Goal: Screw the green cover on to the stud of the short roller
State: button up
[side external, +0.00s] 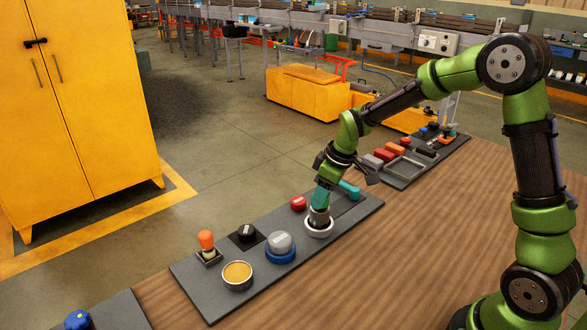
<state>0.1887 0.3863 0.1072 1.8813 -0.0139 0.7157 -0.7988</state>
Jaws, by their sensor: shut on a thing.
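My gripper (320,206) points down over the front row of the dark grey panel (208,291), shut on a piece that its fingers largely hide. A teal-green part (321,194) shows at the gripper; it looks like the green cover, but I cannot tell it clearly from the fingers. Directly below is a grey round part inside a white ring (319,229). I cannot tell whether the held piece touches it. A teal bar (348,189) lies just behind and right of the gripper. I cannot pick out the short roller or its stud for certain.
Near my gripper stand a grey dome (281,242) on a blue base, a red knob (298,203), a black knob (246,232), an orange-topped knob (206,240) and a yellow disc (237,273). A second panel with a tray (405,169) lies behind. Wooden tabletop (400,250) is clear.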

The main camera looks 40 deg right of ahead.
jog(key=shift+f, duration=0.2)
dwell(0.3)
jog(key=m+h, duration=0.1)
jog(key=m, duration=0.4)
jog(key=shift+m+h, duration=0.5)
jog(key=shift+m, duration=0.6)
jog(key=shift+d, duration=0.2)
jog(key=shift+m, duration=0.4)
